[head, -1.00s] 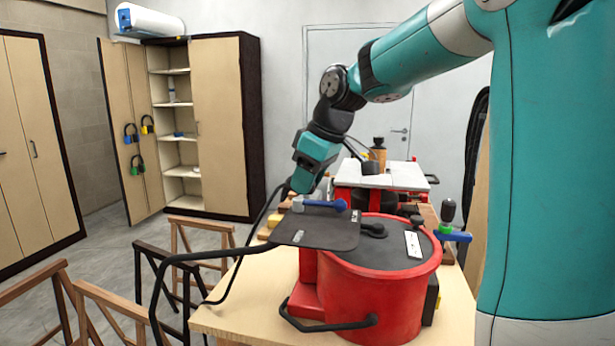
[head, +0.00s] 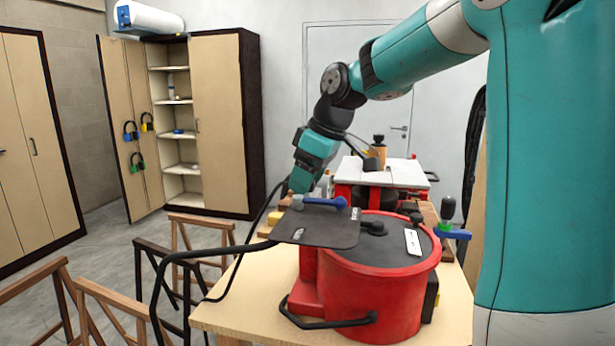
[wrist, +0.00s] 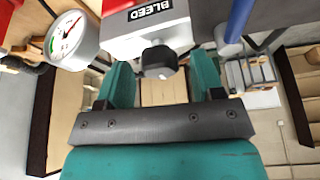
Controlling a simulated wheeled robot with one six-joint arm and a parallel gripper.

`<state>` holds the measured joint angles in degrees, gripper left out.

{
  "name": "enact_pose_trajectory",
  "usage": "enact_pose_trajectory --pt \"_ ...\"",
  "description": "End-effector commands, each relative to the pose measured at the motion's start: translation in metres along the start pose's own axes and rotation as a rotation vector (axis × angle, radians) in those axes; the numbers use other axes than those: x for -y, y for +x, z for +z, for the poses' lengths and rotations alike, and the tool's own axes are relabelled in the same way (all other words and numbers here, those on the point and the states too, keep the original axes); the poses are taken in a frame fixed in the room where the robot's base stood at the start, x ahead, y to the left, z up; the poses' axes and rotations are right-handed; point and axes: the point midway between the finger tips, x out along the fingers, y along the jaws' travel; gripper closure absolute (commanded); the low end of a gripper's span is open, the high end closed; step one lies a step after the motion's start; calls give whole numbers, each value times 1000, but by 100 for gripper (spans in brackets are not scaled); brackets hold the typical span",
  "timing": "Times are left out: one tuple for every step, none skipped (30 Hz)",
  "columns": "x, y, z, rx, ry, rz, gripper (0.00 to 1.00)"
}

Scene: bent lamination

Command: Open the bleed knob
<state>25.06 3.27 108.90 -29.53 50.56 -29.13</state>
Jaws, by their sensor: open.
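The bleed knob (wrist: 159,61) is a small dark grey knob on a pale block with a black "BLEED" label (wrist: 150,8) in the wrist view. My gripper (wrist: 162,72) is open, with one teal finger on each side of the knob in the picture. There are gaps on both sides, and neither finger visibly touches it. I cannot tell how deep the knob sits between the fingers. In the head view my gripper (head: 300,184) is at the left of the red pot-like machine (head: 370,295), by its dark plate (head: 315,232). The knob is not discernible there.
A round pressure gauge (wrist: 70,40) is close left of the fingers in the wrist view. A blue lever (wrist: 238,20) is close on the right and also shows in the head view (head: 325,201). A black hose (head: 170,258) hangs at the left of the workbench (head: 240,305).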

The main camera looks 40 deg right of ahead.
Motion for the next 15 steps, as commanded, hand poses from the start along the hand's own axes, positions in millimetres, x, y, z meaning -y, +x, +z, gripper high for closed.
enact_pose_trajectory --pt "0 0 0 0 0 0 39" --pt "0 0 0 0 0 0 39" --pt "0 -1 0 0 1 0 39" --pt "0 -3 0 -1 1 1 39" --pt "0 -5 0 -1 1 1 39" --pt "-1 -9 0 -3 1 2 39" --pt "-1 -13 -1 -4 1 3 39" --pt "-1 -18 0 -3 1 3 39" --pt "-1 -26 0 -4 1 4 39" --pt "-1 -32 0 -2 2 6 39" --pt "-1 -40 -1 -3 1 5 39" --pt "-2 -50 -1 -4 2 6 39" --pt "-2 -58 -1 -4 1 6 39" --pt "-1 -66 0 -2 1 7 39" --pt "-2 -78 -1 -2 3 5 39"
